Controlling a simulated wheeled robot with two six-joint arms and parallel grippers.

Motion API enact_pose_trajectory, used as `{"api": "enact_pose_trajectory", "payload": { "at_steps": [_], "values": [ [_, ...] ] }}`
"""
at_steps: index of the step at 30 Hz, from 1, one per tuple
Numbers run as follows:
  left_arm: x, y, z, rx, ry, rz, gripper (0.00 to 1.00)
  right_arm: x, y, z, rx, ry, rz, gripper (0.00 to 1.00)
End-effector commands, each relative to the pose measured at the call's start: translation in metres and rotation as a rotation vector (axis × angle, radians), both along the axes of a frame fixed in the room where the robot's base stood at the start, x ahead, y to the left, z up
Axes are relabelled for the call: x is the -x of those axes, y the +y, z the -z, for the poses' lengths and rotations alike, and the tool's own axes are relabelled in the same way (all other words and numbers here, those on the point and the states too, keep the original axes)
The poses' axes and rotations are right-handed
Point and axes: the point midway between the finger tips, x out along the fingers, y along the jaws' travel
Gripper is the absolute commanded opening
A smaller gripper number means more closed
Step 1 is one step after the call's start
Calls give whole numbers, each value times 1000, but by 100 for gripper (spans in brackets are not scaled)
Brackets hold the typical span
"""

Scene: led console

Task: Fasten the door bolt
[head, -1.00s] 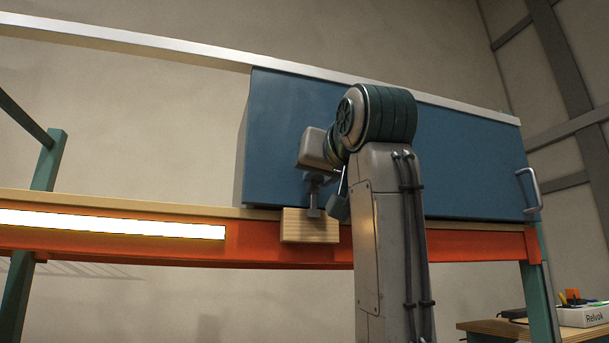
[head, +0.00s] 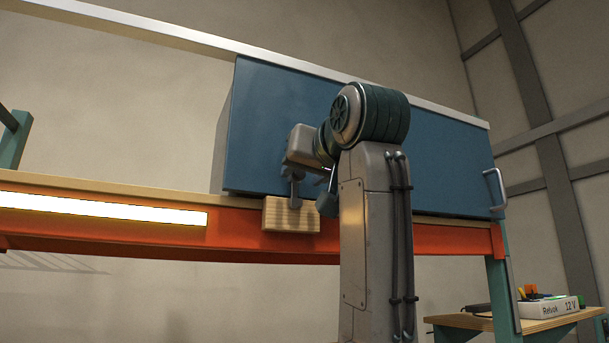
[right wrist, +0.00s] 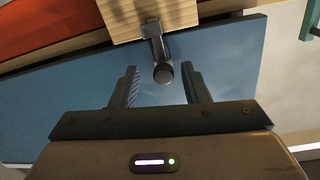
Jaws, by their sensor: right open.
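The door bolt (head: 295,190) is a grey metal piece with a round knob, at the lower left part of the blue door (head: 440,165). It stands just above and in front of a pale wooden block (head: 291,215). In the right wrist view the bolt's dark knob (right wrist: 163,73) shows below the wooden block (right wrist: 128,18), between my fingers. My right gripper (head: 303,172) is at the bolt; in the right wrist view my gripper (right wrist: 163,80) is open, with a finger on each side of the knob and visible gaps. My left gripper is out of view.
An orange beam (head: 235,240) with a lit strip (head: 100,207) runs under the wooden shelf. A silver rail (head: 150,35) runs along the top of the door. A door handle (head: 495,188) is at the right. A side table (head: 500,322) holds a small box (head: 548,307).

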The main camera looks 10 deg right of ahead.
Motion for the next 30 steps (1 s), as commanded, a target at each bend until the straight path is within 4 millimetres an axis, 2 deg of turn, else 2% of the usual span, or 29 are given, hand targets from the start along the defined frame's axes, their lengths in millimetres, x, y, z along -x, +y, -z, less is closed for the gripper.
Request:
{"api": "enact_pose_trajectory", "payload": {
  "at_steps": [9, 15, 21, 30],
  "values": [
    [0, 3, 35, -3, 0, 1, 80, 57, -18, 5, -1, -6, 2, 42],
    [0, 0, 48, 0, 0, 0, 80, 88, -26, 4, -1, -2, 0, 42],
    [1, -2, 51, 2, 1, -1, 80, 99, -30, 2, -2, 2, 1, 42],
    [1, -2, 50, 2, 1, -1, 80, 99, -30, 1, -2, 2, 1, 42]
  ]
}}
